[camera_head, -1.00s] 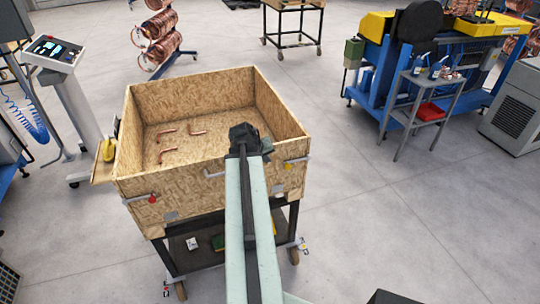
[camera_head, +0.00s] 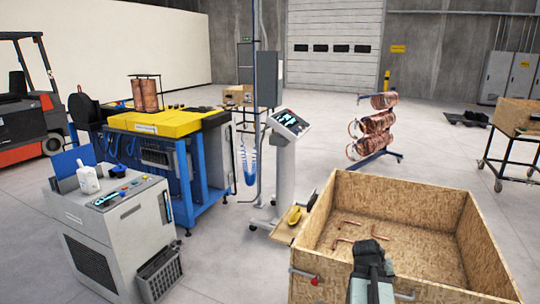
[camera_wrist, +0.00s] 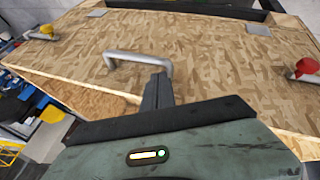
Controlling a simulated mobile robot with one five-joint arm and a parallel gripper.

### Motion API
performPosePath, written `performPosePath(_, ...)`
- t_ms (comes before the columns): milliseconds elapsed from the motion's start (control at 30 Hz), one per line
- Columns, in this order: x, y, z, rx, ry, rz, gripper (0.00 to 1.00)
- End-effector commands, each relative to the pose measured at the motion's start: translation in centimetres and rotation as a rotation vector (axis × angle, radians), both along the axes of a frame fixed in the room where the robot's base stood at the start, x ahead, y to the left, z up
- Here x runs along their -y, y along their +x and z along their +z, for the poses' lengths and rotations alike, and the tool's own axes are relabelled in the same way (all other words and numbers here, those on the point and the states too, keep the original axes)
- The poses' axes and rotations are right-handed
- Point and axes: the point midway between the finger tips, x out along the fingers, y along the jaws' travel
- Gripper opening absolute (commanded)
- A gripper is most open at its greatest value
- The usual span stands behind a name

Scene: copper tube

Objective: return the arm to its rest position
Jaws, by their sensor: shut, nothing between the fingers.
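My arm reaches in from the bottom edge of the head view. My gripper (camera_head: 370,248) shows there as a dark end in front of the near wall of the wooden crate (camera_head: 400,190). In the wrist view the narrow dark fingers (camera_wrist: 158,90) are together with nothing held. They overlap one end of the grey handle (camera_wrist: 135,58) on the chipboard wall; I cannot tell whether they touch it. Bent copper tubes (camera_head: 348,222) lie on the crate floor, partly hidden behind my gripper.
A red knob (camera_wrist: 305,68) and a yellow knob (camera_wrist: 46,31) stick out from the crate wall. A control stand (camera_head: 289,150) is left of the crate, with a grey cabinet (camera_head: 105,230) farther left. A copper coil rack (camera_head: 375,130) stands behind. Open floor lies between.

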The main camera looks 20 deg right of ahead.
Motion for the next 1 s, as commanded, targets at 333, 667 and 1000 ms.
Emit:
performPosePath(333,-26.0,12.9,-3.6,-0.042,0.165,0.393,0.0)
performPosePath(667,-45.6,9.7,-6.2,-0.231,0.445,0.577,0.0)
performPosePath(1000,-46.4,7.7,-6.2,-0.295,0.512,0.552,0.0)
